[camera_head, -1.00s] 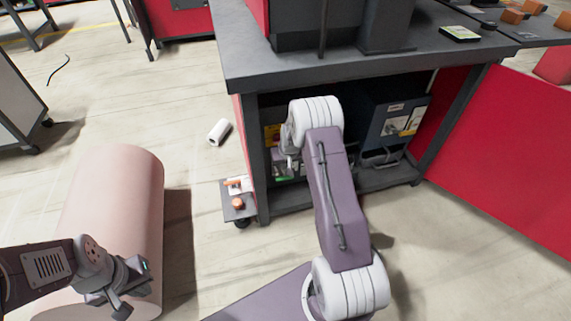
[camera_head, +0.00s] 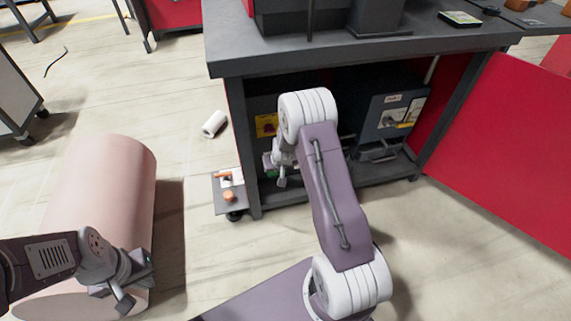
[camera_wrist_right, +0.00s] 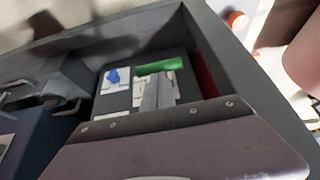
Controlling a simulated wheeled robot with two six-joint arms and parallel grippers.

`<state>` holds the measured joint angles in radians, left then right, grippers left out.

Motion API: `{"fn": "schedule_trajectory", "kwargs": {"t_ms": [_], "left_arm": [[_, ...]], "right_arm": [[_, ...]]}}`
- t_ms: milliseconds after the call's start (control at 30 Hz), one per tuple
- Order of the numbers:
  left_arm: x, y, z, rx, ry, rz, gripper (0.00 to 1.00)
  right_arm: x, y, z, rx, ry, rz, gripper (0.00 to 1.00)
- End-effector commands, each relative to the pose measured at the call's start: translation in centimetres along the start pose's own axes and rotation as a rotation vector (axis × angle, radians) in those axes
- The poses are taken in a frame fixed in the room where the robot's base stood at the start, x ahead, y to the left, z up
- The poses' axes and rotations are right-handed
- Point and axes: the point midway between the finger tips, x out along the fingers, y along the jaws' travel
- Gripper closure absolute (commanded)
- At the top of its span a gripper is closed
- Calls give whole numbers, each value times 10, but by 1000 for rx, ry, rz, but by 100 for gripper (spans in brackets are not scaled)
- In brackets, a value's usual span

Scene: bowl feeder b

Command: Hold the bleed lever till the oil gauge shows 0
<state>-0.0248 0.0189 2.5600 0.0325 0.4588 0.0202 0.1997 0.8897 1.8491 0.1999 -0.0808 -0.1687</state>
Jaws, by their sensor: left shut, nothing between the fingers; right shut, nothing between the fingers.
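The bleed lever and the oil gauge cannot be made out for certain, and no gauge reading is legible. A green bar (camera_wrist_right: 160,66) shows in the right wrist view beside white labels inside the open cabinet (camera_head: 250,150). My right gripper (camera_head: 281,181) is shut and empty at the cabinet's left front opening, partly hidden by my own arm. Its grey fingers (camera_wrist_right: 156,94) appear in front of the labels, close to the green bar; contact cannot be told. My left gripper (camera_head: 124,303) is shut and empty at the lower left, in front of a pink cylinder.
The pink cylinder (camera_head: 105,195) lies at the left. A low grey cart or shelf (camera_head: 231,202) with orange items stands by the cabinet's left leg. A blue-grey box (camera_head: 388,113) sits inside at right. A red panel (camera_head: 510,160) bounds the right. A white roll (camera_head: 214,124) lies on the floor.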

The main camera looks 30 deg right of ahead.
Motion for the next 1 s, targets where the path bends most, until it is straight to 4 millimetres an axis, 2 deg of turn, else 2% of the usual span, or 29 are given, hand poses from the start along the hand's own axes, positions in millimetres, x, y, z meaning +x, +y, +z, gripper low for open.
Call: {"fn": "schedule_trajectory", "kwargs": {"t_ms": [33, 133, 500, 800, 1000], "left_arm": [[8, 0, 1, 0, 0, 0, 100], [14, 0, 2, 0, 0, 0, 100], [14, 0, 1, 0, 0, 0, 100], [17, 0, 2, 0, 0, 0, 100], [19, 0, 2, 0, 0, 0, 100]], "right_arm": [[6, -5, 9, -1, 10, 0, 100], [10, -5, 19, 2, 14, 1, 100], [37, -5, 58, 1, 10, 1, 100], [70, -5, 80, 1, 12, 1, 100], [85, -5, 85, 1, 14, 1, 100]]}}
